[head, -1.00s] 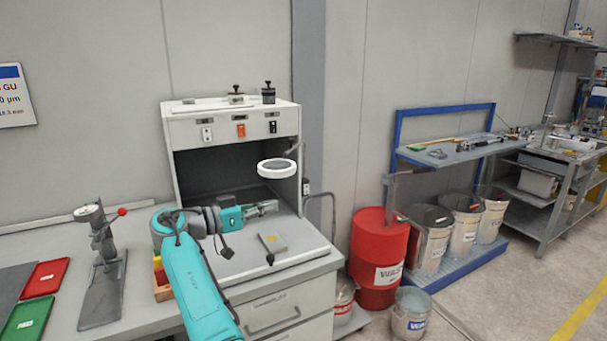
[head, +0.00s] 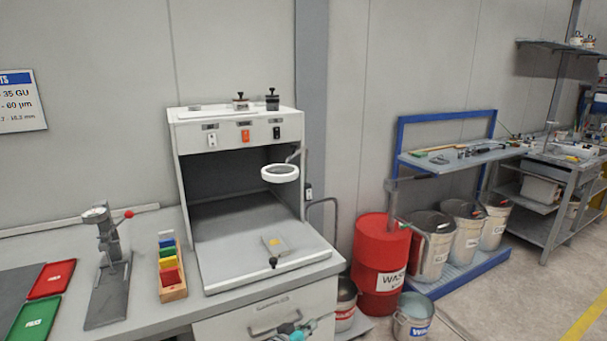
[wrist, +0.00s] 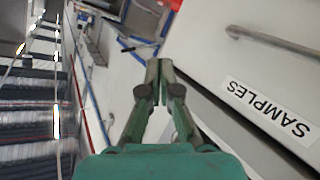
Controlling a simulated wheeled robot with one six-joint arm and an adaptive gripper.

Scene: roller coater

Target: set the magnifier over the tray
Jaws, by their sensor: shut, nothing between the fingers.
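The magnifier (head: 280,173) is a white ring on a jointed arm at the right side of the white booth. It hangs near the booth's front opening, above the right part of the pale tray-like surface (head: 225,271). A small grey plate with a yellow patch (head: 273,240) lies on that surface below the magnifier. A black knob (head: 273,262) is near its front. My gripper (wrist: 158,66) is shut and empty in the wrist view, close to a drawer front labelled SAMPLES (wrist: 265,105). In the head view only a bit of my gripper (head: 295,329) shows at the bottom edge, below the bench top.
A red tray (head: 52,278) and a green tray (head: 36,318) lie at the bench's left. A gauge stand (head: 110,270) and a rack of coloured blocks (head: 172,294) stand between them and the booth. A red drum (head: 378,262) and buckets (head: 412,315) stand right of the bench.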

